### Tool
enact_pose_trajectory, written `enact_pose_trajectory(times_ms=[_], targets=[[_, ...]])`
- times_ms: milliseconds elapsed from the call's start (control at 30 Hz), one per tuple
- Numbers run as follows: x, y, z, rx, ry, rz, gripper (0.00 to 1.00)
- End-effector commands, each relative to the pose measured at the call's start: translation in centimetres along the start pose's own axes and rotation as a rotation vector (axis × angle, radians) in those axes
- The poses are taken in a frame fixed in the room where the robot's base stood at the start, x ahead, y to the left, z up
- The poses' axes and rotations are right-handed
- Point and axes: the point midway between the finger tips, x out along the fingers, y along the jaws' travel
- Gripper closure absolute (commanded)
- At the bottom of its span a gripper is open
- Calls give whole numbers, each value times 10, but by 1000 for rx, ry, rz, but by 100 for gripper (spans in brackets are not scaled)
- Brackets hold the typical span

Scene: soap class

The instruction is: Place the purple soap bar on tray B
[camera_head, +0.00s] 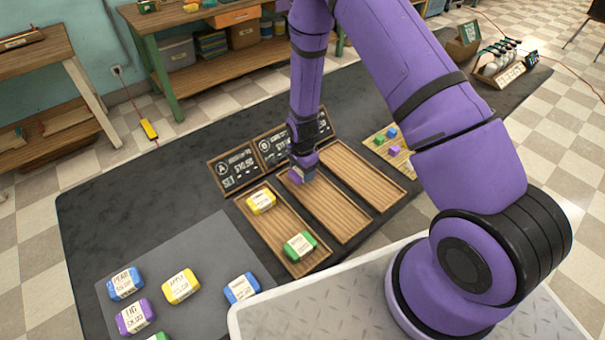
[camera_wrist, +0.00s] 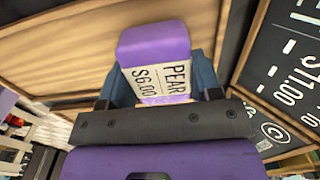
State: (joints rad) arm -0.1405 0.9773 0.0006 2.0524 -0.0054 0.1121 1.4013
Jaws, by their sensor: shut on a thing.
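My gripper (camera_head: 302,160) is shut on a purple soap bar (camera_wrist: 153,50), whose white label reads PEAR $6.00 in the wrist view. The bar (camera_head: 303,173) shows only partly below the fingers in the head view. It is at the far end of the middle wooden tray, tray B (camera_head: 335,212), near the signboards. I cannot tell whether it touches the tray. Tray B is otherwise bare. Another purple bar, labelled FIG (camera_head: 135,317), lies on the grey mat at the lower left.
Tray A (camera_head: 272,228) holds a yellow bar (camera_head: 261,201) and a green bar (camera_head: 299,246). Tray C (camera_head: 362,177) is empty. Signboards (camera_head: 239,169) stand behind the trays. Several bars lie on the grey mat (camera_head: 205,245). A board with small cubes (camera_head: 392,150) is at the right.

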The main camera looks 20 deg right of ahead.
Motion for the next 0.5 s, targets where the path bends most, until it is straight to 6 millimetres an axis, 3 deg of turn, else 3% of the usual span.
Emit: enact_pose_trajectory(times_ms=[133,500], targets=[[17,0,0,0,0,1,68],[21,0,0,1,0,0,68]])
